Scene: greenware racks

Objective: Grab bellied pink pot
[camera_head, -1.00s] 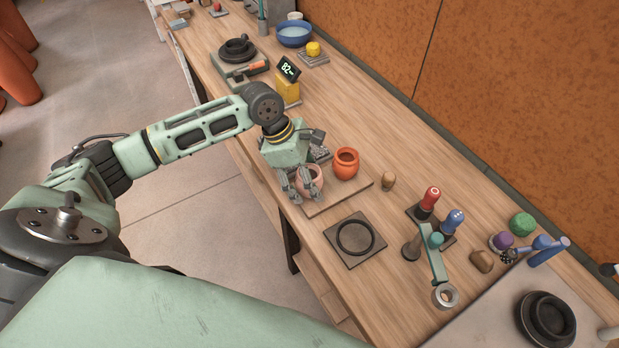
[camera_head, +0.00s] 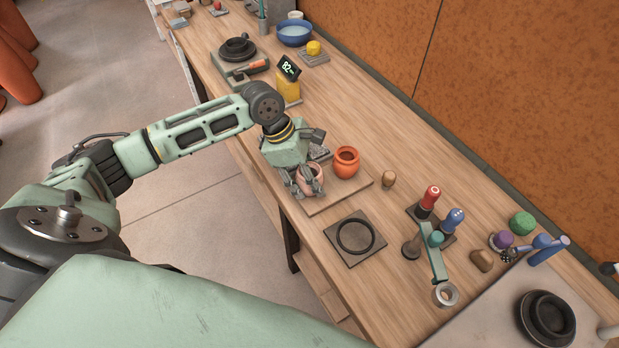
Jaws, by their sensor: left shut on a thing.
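The bellied pink pot (camera_head: 311,183) is at the left end of a low wooden board (camera_head: 333,194) on the workbench. My left gripper (camera_head: 303,188) reaches down over it and is shut on the pot, with its fingers at the pot's near side and rim. The fingers and wrist hide part of the pot. I cannot tell whether the pot touches the board. An orange-red pot (camera_head: 346,163) stands upright on the same board, just right of the pink one. My right gripper is not in view.
A dark square tile with a black ring (camera_head: 355,238) lies in front of the board. A yellow block with a display (camera_head: 288,88) is behind.

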